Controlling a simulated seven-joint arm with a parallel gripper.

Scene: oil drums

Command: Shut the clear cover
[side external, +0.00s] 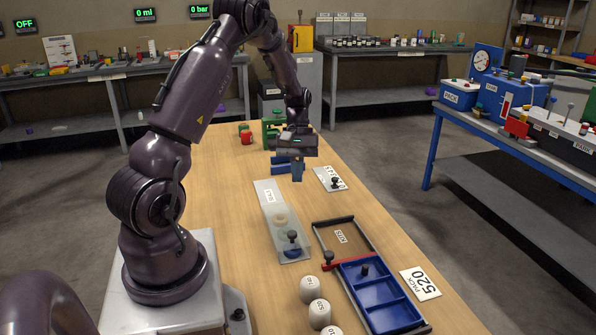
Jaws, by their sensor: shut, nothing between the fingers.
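A clear cover (284,224) with a black knob (292,236) lies over the near part of a long narrow pale holder on the wooden table. Round pale pieces and a blue piece show through it. The far part of the holder (267,188), with a white label, looks uncovered by the clear sheet. My gripper (297,178) is shut and empty, pointing down beyond the far end of the cover and a little to its right. It is apart from the knob. Its exact height above the table is hard to tell.
A blue compartment tray (380,297) in a dark frame stands at the near right. A card with a black knob (330,180) lies right of my gripper. Green equipment (272,128) and a red item (246,137) stand at the far end.

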